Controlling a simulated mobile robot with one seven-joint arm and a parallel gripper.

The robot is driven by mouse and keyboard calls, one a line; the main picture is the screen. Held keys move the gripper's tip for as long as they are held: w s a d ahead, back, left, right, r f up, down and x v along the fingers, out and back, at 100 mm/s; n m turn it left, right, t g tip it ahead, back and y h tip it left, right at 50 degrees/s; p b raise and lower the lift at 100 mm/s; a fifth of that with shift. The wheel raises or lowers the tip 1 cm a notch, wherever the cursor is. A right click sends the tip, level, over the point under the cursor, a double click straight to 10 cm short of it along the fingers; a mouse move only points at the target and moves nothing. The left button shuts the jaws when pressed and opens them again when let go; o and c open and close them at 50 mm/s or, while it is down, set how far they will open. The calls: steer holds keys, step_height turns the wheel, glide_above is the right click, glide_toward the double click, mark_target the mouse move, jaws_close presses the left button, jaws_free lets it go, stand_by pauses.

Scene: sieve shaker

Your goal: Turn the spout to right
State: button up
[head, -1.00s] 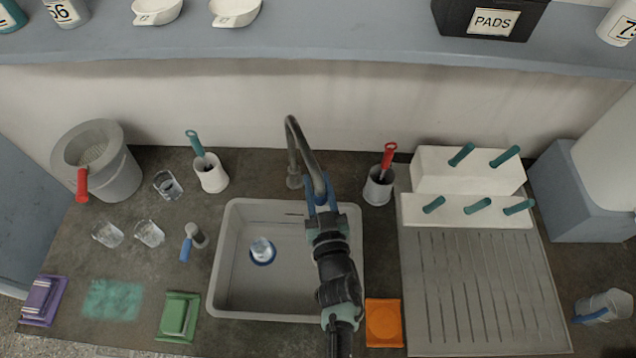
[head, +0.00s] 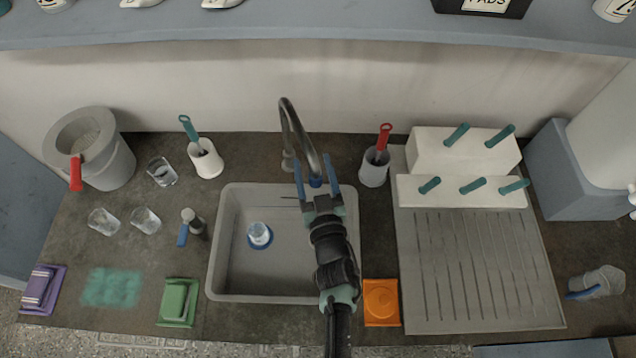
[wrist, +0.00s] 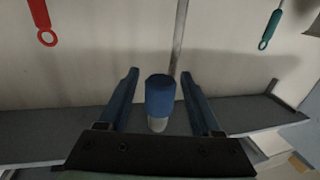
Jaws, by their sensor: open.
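The faucet's grey spout (head: 303,142) arches up from its base behind the sink and comes down toward the front right, over the sink's back edge. It ends in a blue tip (head: 316,182), which also shows in the wrist view (wrist: 160,96). My gripper (head: 312,158) is open, with one blue finger on each side of the blue tip. In the wrist view my gripper (wrist: 160,74) shows gaps between the tip and both fingers. I cannot tell the exact depth of the tip between them.
A holder with a red-handled brush (head: 384,140) stands right of the spout, and one with a teal-handled brush (head: 189,128) stands left. A ribbed drainboard (head: 480,280) is at right.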

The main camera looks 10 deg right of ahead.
steer(key=s+b, duration=0.1)
steer(key=s, duration=1.1)
steer(key=shift+s+b, duration=0.3)
steer(key=shift+b, duration=0.05)
steer(key=shift+d, duration=0.1)
